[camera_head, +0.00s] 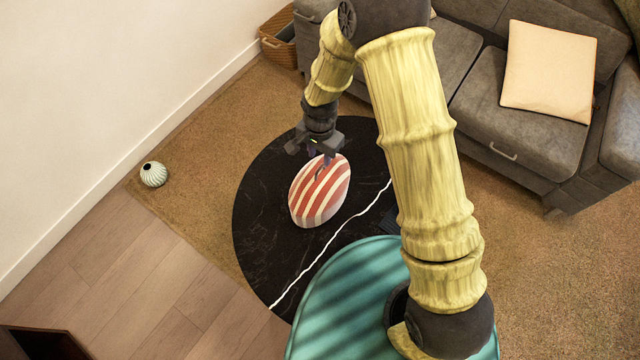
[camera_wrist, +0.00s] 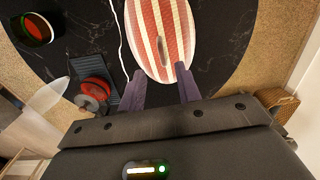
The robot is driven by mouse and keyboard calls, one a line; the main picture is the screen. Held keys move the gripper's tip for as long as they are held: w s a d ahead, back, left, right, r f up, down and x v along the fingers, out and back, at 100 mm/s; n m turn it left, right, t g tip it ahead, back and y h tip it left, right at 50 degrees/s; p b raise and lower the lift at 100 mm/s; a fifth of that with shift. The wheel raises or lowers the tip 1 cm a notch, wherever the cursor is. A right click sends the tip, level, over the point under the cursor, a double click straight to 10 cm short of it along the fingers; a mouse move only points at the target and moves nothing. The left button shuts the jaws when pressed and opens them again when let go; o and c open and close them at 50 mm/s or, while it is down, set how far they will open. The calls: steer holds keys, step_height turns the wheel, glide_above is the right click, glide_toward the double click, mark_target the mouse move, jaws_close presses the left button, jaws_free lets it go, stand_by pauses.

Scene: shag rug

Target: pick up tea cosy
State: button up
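The tea cosy (camera_head: 320,192), a rounded cover with red and white stripes, sits on the round black marble-look table (camera_head: 262,215). In the wrist view the tea cosy (camera_wrist: 162,25) fills the top middle, with a dark slit in it. My gripper (camera_head: 323,160) is over the far end of the cosy in the head view. In the wrist view my gripper (camera_wrist: 160,72) has its two fingers apart, with the near end of the cosy between the tips in the picture. I cannot tell whether they touch it. Nothing is held.
In the wrist view a dark cup (camera_wrist: 36,29), a red round item (camera_wrist: 94,88) and a ribbed dark mat (camera_wrist: 112,60) lie left of the cosy. A grey sofa (camera_head: 525,125) stands behind the table, with a basket (camera_head: 277,45) beside it. A striped vase (camera_head: 153,174) stands left.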

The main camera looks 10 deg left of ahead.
mark_target(320, 168)
steer(key=shift+w+f, duration=0.1)
steer(key=shift+f, duration=0.7)
steer(key=shift+f, duration=0.1)
steer(key=f, duration=0.5)
steer(key=shift+w, duration=0.2)
steer(key=shift+c, duration=0.4)
jaws_close()
